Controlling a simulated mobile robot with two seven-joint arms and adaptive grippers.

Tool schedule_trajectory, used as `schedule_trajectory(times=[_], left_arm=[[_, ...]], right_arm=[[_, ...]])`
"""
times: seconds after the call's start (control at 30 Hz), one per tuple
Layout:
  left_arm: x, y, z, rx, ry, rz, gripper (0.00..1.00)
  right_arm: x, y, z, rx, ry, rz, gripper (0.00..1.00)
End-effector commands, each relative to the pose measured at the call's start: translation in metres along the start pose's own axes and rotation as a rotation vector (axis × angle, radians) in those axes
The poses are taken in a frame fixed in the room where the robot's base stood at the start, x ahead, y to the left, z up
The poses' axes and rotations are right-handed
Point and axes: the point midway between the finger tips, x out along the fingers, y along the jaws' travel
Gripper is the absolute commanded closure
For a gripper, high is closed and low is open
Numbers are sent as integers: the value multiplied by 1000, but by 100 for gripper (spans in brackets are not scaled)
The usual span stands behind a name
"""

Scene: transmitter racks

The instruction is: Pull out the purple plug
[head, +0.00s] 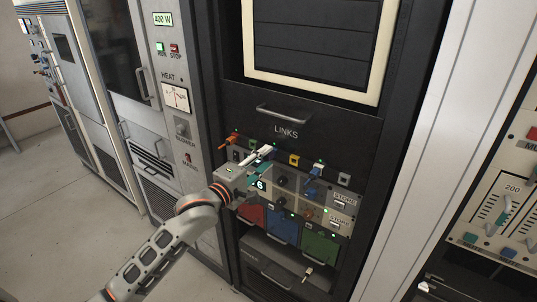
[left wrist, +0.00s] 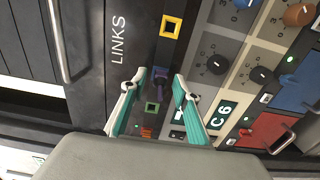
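The purple plug (left wrist: 159,89) shows dark and small in the left wrist view, seated in the LINKS strip of the black rack. My left gripper (left wrist: 160,78) is open, with one teal-padded finger on each side of the plug. I cannot tell whether either finger touches it. In the head view my left gripper (head: 264,153) reaches the row of link sockets from the left and largely hides the plug there. My right gripper is in neither view.
In the same row are an orange plug (head: 233,140), a blue plug (head: 314,172), a yellow socket (head: 294,160) and a green socket (left wrist: 152,107). Beside the row is a panel of dark knobs (left wrist: 262,75). A drawer handle (head: 277,115) juts out above.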

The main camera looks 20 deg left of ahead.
Motion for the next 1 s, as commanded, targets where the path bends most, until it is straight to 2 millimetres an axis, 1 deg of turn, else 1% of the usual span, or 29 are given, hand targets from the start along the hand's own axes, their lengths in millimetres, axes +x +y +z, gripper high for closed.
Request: schedule_trajectory(times=[0.1, 0.17, 0.73, 1.0], left_arm=[[5, 0, 0, 0, 0, 0, 69], [6, 0, 0, 0, 0, -1, 69], [6, 0, 0, 0, 0, 0, 69], [6, 1, 0, -2, -1, 0, 69]], right_arm=[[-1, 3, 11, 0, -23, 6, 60], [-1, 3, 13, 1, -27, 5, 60], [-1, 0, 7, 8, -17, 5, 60], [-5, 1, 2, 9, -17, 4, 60]])
